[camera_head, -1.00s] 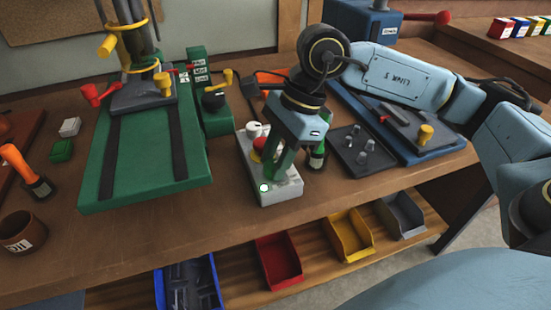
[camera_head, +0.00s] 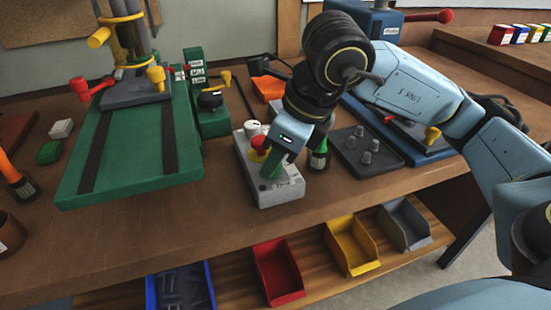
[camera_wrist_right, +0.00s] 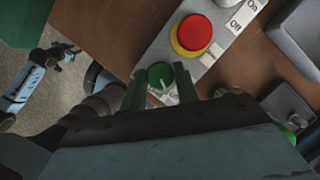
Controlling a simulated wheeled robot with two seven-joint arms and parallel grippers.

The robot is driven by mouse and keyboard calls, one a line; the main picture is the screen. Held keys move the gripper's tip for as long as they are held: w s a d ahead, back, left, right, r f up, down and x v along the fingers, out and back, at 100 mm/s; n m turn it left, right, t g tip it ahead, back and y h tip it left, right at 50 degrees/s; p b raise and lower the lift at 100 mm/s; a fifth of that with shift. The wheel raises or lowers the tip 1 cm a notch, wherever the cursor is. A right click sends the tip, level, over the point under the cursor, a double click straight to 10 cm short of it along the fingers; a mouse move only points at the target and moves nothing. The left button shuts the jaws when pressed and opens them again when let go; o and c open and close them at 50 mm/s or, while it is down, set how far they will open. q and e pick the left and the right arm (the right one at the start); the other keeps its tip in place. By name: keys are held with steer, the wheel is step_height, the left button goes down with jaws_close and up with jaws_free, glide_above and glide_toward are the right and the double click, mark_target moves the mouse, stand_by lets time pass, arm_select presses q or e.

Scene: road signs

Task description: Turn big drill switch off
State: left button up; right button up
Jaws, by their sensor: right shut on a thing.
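A light grey control box (camera_head: 284,193) sits on the bench to the right of the big green drill's base (camera_head: 150,160). It carries a red button on a yellow ring (camera_head: 259,148) and a white part (camera_head: 251,128) behind it. The right wrist view shows the red button (camera_wrist_right: 194,33), On and Off labels (camera_wrist_right: 238,20) and a round green knob (camera_wrist_right: 159,74) with a white mark. My right gripper (camera_wrist_right: 160,84) has its green fingers on either side of this knob, shut on it. My left gripper (camera_wrist_right: 66,52) shows small at the left of that view; its state is unclear.
A dark tray with several grey pieces (camera_head: 366,152) and a bottle-like item (camera_head: 319,158) stand right of the box. Blue (camera_head: 181,287), red (camera_head: 279,273) and yellow (camera_head: 351,245) bins lie on the shelf below. The bench front left of the box is clear.

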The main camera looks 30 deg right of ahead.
arm_select(q)
steer(key=shift+w+d+r, duration=0.25)
steer(key=shift+d+r, duration=0.1)
steer(key=shift+r, duration=0.05)
arm_select(e)
steer(key=shift+m+h, duration=0.3)
steer(key=shift+m, duration=0.3)
steer(key=o, duration=0.7)
